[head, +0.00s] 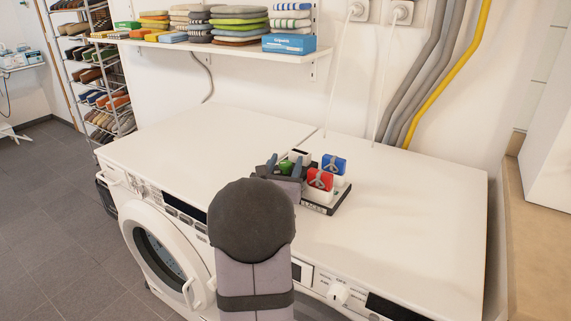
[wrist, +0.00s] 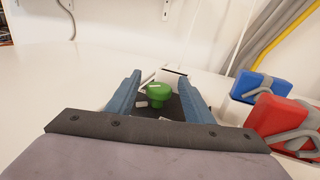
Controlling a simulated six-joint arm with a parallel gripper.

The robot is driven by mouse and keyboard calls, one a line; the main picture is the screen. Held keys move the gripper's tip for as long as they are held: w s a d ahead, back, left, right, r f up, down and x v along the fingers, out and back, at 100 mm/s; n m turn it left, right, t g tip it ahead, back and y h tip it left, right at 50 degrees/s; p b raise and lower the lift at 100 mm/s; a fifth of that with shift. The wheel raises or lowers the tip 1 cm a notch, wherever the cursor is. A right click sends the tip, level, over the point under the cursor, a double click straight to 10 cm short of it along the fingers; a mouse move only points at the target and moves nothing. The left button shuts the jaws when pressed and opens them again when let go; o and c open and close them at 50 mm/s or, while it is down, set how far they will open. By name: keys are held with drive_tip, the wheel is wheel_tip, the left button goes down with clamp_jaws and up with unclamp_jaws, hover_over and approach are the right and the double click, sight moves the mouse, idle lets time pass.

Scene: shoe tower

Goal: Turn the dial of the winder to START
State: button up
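The winder is a small dark base (head: 335,206) on top of the white machines, with white blocks on it. Its green dial (wrist: 159,95) is a round knob with a pale mark on top; it also shows in the head view (head: 286,168). My gripper (wrist: 160,78) is open, with its blue fingers on either side of the dial in the wrist view and a gap on both sides. The fingers also show beside the dial in the head view (head: 284,163). A START mark cannot be read. My gripper body hides part of the base.
A red block (head: 320,179) and a blue block (head: 333,164), each with a grey tie, stand right of the dial. The white machine top (head: 420,195) is clear to the right. A shelf (head: 220,44) with folded goods hangs behind.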

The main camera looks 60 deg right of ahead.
sight(282, 166)
drive_tip(key=shift+a, duration=0.1)
drive_tip(key=shift+b+v, duration=0.4)
drive_tip(key=shift+v, duration=3.2)
drive_tip(key=shift+w+d+r+m+g+h+p, duration=0.45)
drive_tip(key=shift+w+r+m+g+p, duration=0.25)
drive_tip(key=shift+g+p, duration=0.35)
drive_tip(key=shift+w+m+g+p, duration=0.25)
drive_tip(key=shift+w+m+p, duration=0.15)
drive_tip(key=shift+p, duration=0.15)
drive_tip(key=g, duration=0.1)
drive_tip(key=m+p, duration=0.1)
drive_tip(key=g, duration=0.1)
drive_tip(key=shift+w+a+f+g+p, duration=0.2)
drive_tip(key=shift+w+f+g+p, duration=0.05)
drive_tip(key=shift+w+g+p, duration=0.05)
drive_tip(key=shift+a+f+m+g+p, duration=0.3)
drive_tip(key=shift+a+f+m+g, duration=0.25)
drive_tip(key=shift+g, duration=0.25)
drive_tip(key=shift+s+d+r+p, duration=0.1)
drive_tip(key=shift+d+p, duration=0.1)
drive_tip(key=shift+d, duration=1.7)
drive_tip(key=shift+s+d+p, duration=0.1)
drive_tip(key=shift+d+p, duration=0.05)
drive_tip(key=shift+d, duration=1.75)
